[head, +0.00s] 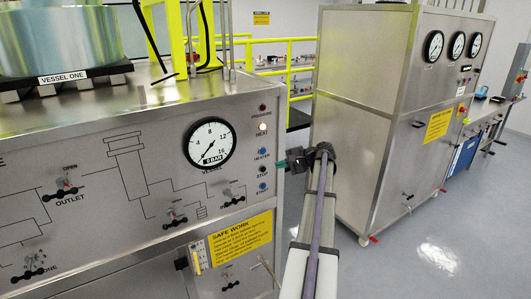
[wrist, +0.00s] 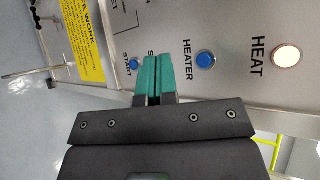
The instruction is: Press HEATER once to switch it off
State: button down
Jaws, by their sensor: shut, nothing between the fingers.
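The blue HEATER button (head: 262,152) is on the right edge of the steel panel; it also shows in the wrist view (wrist: 206,60) beside its label. Above it in the head view is the HEAT lamp (head: 262,127), lit white; in the wrist view the lamp (wrist: 286,56) glows to the right of HEATER. My gripper (wrist: 152,76) is shut and empty, its teal fingertips in front of the panel over the STOP label, between HEATER and START. In the head view my gripper (head: 281,164) is right of the button column. I cannot tell whether the tips touch the panel.
The black STOP button (head: 262,169) and blue START button (head: 262,185) are below HEATER; START also shows in the wrist view (wrist: 134,64). A round gauge (head: 209,143) is left of the buttons. A yellow SAFE WORK sign (head: 241,240) is below. A tall steel cabinet (head: 375,120) stands at right.

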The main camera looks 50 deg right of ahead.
jog(key=shift+w+d, duration=0.5)
jog(key=shift+w, duration=0.9)
jog(key=shift+w+d, duration=0.45)
jog(key=shift+w, duration=0.9)
jog(key=shift+w+d, duration=0.5)
jog(key=shift+w, duration=0.9)
jog(key=shift+w+d, duration=0.15)
jog(key=shift+w, duration=0.25)
jog(key=shift+w+d, duration=0.15)
jog(key=shift+w, duration=0.25)
jog(key=shift+s, duration=0.1)
jog(key=shift+s+a, duration=0.3)
jog(key=shift+s, duration=0.4)
jog(key=s, duration=0.1)
jog(key=s+a, duration=0.1)
jog(key=s, duration=0.2)
jog(key=shift+s+a, duration=0.3)
jog(key=shift+s, duration=0.05)
